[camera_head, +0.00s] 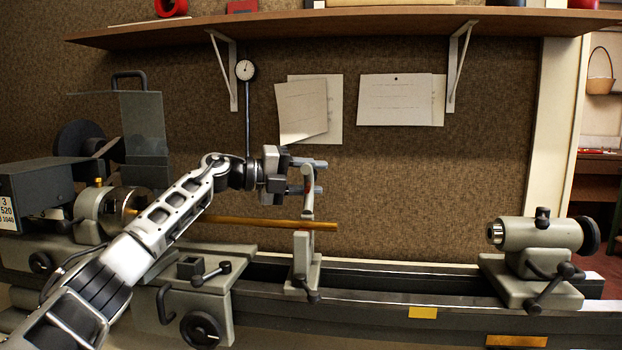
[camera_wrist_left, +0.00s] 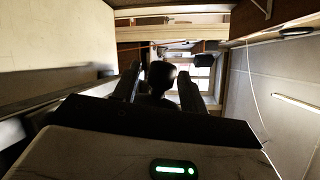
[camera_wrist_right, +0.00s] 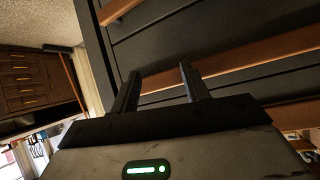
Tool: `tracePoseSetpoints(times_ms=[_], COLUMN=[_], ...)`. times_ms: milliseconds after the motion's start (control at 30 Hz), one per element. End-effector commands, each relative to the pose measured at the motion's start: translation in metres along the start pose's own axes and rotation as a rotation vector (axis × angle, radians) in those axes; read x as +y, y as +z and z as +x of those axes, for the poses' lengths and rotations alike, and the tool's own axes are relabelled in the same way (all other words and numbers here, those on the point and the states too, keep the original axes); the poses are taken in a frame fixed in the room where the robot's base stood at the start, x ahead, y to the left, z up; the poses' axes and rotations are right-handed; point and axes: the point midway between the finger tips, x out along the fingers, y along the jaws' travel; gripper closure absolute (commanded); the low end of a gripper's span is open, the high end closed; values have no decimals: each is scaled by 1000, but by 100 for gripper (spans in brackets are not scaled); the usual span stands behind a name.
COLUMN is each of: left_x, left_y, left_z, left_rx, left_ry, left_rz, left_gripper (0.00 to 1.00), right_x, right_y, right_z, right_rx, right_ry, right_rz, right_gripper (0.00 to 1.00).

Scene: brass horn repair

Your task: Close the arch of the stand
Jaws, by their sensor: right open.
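The stand (camera_head: 302,262) is a pale grey rest on the lathe bed, with a brass tube (camera_head: 262,221) running across it. Its slim pale arch (camera_head: 308,205) rises above the tube; whether it is latched I cannot tell. My left gripper (camera_head: 322,176) is at the arch's upper end, its fingers apart, one above the other. In the left wrist view a dark rounded piece (camera_wrist_left: 161,76) shows between the fingers, with gaps beside it. My right gripper (camera_wrist_right: 160,78) is open and empty in the right wrist view, and out of the head view.
A tailstock (camera_head: 538,250) stands at the right of the bed (camera_head: 400,285), with free room between it and the stand. The carriage handwheel (camera_head: 201,329) is at lower left. A shelf (camera_head: 350,20) and a dial gauge (camera_head: 245,70) are above and behind.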

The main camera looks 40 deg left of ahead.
Motion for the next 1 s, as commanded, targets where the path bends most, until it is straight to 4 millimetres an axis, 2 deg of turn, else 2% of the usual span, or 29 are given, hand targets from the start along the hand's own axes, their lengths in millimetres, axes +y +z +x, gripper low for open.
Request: tracePoseSetpoints(times_ms=[367, 467, 800, 1000], left_x=[1, 3, 4, 2], left_y=[0, 0, 0, 0], left_z=[-5, -18, -89, -114], left_rx=[-1, -3, -3, -1], left_ry=[0, 3, 4, 1], left_rz=[-1, 0, 0, -1], left_gripper=[54, 54, 54, 54], right_x=[1, 1, -1, -2], right_y=[5, 8, 10, 10], right_z=[2, 4, 9, 9], right_rx=[-7, -7, 19, 26], right_ry=[0, -1, -15, -20], right_rz=[-1, 0, 21, 31], right_gripper=[54, 54, 54, 54])
